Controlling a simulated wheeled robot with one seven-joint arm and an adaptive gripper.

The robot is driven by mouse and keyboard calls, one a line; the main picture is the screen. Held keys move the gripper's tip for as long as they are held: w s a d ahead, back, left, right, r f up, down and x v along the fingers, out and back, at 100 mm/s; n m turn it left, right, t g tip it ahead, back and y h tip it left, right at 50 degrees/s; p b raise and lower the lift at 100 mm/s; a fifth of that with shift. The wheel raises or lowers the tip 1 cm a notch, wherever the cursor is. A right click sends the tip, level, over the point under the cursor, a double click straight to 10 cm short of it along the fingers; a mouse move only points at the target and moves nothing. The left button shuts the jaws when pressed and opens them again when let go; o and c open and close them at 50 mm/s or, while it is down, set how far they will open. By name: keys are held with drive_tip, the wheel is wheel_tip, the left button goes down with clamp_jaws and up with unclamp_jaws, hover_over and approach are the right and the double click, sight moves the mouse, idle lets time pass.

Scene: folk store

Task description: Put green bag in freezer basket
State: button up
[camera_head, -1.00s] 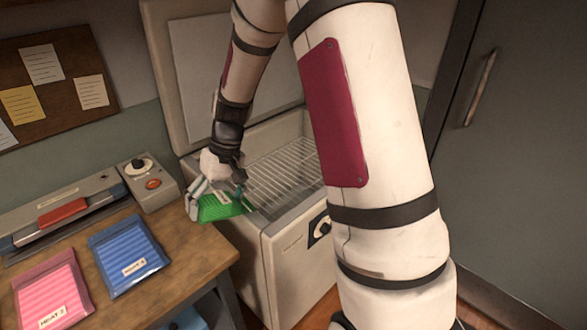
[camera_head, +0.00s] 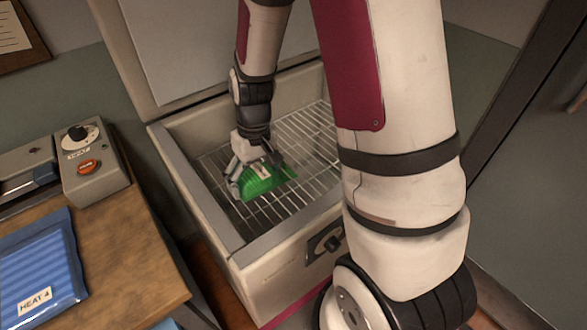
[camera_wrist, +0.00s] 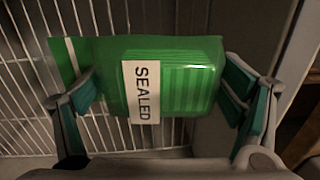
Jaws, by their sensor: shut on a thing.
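The green bag (camera_head: 264,182) with a white label is inside the opening of the chest freezer, over the wire basket (camera_head: 318,150). My gripper (camera_head: 258,172) is shut on it from above. In the wrist view the green bag (camera_wrist: 170,75) lies between the two fingers, and its label reads "SEALED". The basket's wires (camera_wrist: 25,100) show behind the bag. I cannot tell whether the bag touches the basket. The freezer (camera_head: 235,262) has its lid (camera_head: 190,45) raised against the wall.
A wooden table (camera_head: 130,255) stands left of the freezer. It holds a blue bag (camera_head: 40,265) labelled "HEAT 4" and a grey control box (camera_head: 95,180) with a knob and an orange button. The basket is clear around the bag. A dark grey door stands at the right.

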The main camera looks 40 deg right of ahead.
drive_tip(key=shift+h, duration=0.5)
drive_tip(key=f+b, duration=0.1)
drive_tip(key=f, duration=0.1)
drive_tip(key=s+f+b, duration=0.1)
drive_tip(key=f+b, duration=0.1)
drive_tip(key=f, duration=0.1)
drive_tip(key=s+d+f+b, duration=0.1)
drive_tip(key=f+b, duration=0.1)
drive_tip(key=f, duration=0.1)
drive_tip(key=shift+d+f, duration=0.15)
drive_tip(key=b, duration=0.2)
hover_over(297, 181)
drive_tip(key=shift+a+f, duration=0.25)
drive_tip(key=shift+f, duration=0.4)
drive_tip(key=shift+w+d+f+b, duration=0.15)
drive_tip(key=shift+f+b, duration=0.3)
drive_tip(key=shift+f, duration=0.45)
drive_tip(key=shift+s+d+f+b, duration=0.1)
drive_tip(key=shift+f+b, duration=0.3)
drive_tip(key=shift+f, duration=0.45)
drive_tip(key=shift+f, duration=0.1)
drive_tip(key=shift+f, duration=0.1)
drive_tip(key=o, duration=1.2)
drive_tip(key=shift+c, duration=0.2)
